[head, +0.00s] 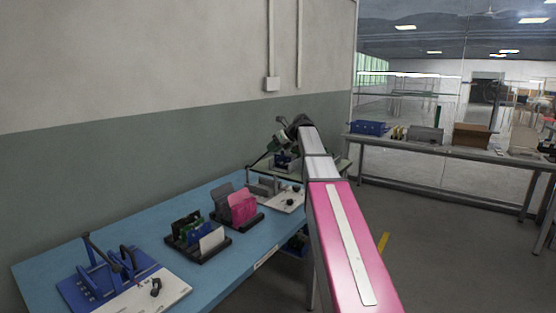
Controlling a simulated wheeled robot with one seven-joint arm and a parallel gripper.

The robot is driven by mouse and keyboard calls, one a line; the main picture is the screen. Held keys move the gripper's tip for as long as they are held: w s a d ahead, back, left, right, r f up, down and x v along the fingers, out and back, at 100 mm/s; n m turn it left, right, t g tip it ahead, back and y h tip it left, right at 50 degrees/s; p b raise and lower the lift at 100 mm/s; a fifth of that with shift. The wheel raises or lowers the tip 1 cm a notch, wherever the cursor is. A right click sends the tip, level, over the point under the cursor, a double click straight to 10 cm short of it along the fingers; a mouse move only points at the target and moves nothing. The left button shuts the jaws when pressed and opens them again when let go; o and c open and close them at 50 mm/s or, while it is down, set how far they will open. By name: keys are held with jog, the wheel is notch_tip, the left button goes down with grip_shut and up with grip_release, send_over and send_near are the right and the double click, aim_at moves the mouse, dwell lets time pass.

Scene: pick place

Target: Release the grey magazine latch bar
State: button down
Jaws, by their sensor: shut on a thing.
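My gripper (284,161) is at the far end of my outstretched arm, small and dark, low over the far end of the blue bench. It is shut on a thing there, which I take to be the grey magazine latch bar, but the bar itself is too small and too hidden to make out. Just below and left of the gripper stands a grey fixture (264,187) on a pale base plate (289,203) with a small dark knob. I cannot tell how the bar sits against the fixture.
On the blue bench (140,232) stand a rack with pink and grey boards (242,207), a rack with several cards (210,241) and a blue lever fixture (78,291). A wall runs behind.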

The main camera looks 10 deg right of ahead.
jog(key=w+a+r+g+h, duration=0.1)
jog(key=w+a+r, duration=0.2)
jog(key=w+a, duration=0.4)
jog(key=w+a+r+g+h, duration=0.1)
jog(key=w+a+r, duration=0.3)
jog(key=w+a, duration=0.3)
jog(key=shift+r+h, duration=0.25)
jog(key=shift+h, duration=0.05)
jog(key=shift+a, duration=0.15)
jog(key=c, duration=0.9)
grip_release()
jog(key=shift+a+f, duration=0.1)
jog(key=shift+c, duration=0.2)
jog(key=shift+g, duration=0.3)
jog(key=v, duration=1.1)
